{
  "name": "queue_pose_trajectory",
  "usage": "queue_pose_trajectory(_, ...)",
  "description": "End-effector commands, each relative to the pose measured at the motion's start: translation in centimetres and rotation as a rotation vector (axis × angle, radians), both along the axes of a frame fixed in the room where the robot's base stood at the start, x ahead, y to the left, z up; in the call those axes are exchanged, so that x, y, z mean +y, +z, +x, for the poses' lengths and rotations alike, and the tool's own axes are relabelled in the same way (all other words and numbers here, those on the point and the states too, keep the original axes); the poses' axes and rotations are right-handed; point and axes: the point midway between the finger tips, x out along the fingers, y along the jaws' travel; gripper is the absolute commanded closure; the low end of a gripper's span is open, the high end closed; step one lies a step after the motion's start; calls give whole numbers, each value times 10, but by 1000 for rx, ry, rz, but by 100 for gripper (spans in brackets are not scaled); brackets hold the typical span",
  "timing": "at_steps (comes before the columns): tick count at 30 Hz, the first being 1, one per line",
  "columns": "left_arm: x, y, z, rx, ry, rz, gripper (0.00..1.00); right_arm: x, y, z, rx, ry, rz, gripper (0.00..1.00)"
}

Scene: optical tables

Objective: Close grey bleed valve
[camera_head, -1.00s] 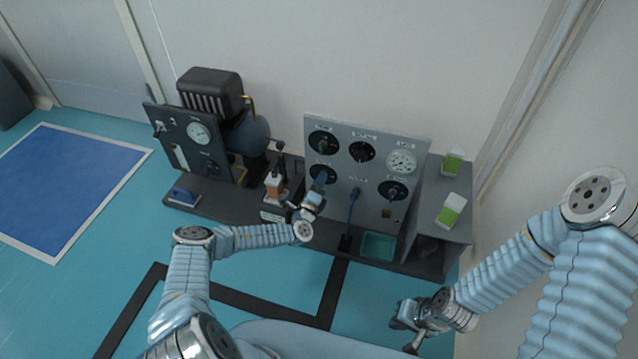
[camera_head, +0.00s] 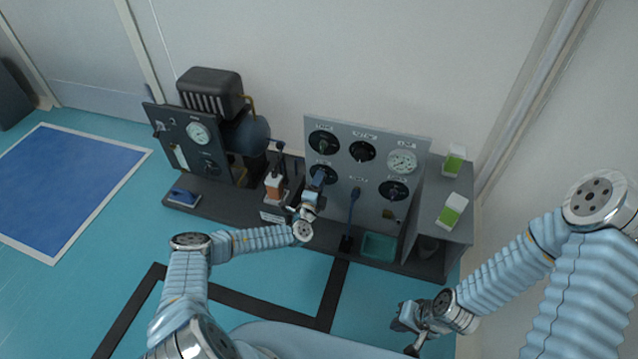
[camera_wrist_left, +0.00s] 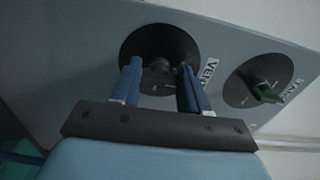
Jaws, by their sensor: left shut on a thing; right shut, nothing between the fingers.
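A grey panel (camera_head: 372,213) carries several round black dials with handles. My left gripper (camera_head: 320,176) is at the lower-left dial of the panel. In the left wrist view, the blue fingers (camera_wrist_left: 160,67) are shut on a dark handle at the centre of a black dial (camera_wrist_left: 143,40), with a "VENT" label beside it. The fingers hide most of this handle. I cannot tell its angle, or whether it is the grey bleed valve. Another dial with a green handle (camera_wrist_left: 266,93) is to the right. My right gripper (camera_head: 403,318) is shut and empty, low and apart from the panel.
A pressure gauge (camera_head: 401,162) and another dial (camera_head: 395,190) are on the panel's right side. A compressor rig (camera_head: 210,90) stands at left.

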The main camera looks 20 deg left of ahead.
Motion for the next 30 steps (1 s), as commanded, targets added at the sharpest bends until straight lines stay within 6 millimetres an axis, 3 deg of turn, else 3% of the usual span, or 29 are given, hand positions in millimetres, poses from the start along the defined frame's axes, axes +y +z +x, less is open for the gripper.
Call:
queue_pose_trajectory(5,0,-2,-1,4,0,-2,86,0,0,0,0,0,0,100)
queue_pose_trajectory(6,0,-2,-1,4,0,-2,54,0,0,0,0,0,0,100)
queue_pose_trajectory(11,0,-1,-1,3,0,-1,30,0,0,0,0,0,0,100)
queue_pose_trajectory(22,0,0,-7,2,0,1,30,0,2,0,0,1,1,100)
queue_pose_trajectory(26,2,1,-29,2,1,-2,30,2,7,-1,1,3,2,100)
queue_pose_trajectory(30,3,0,-64,4,1,-2,30,3,11,-1,2,5,4,100)
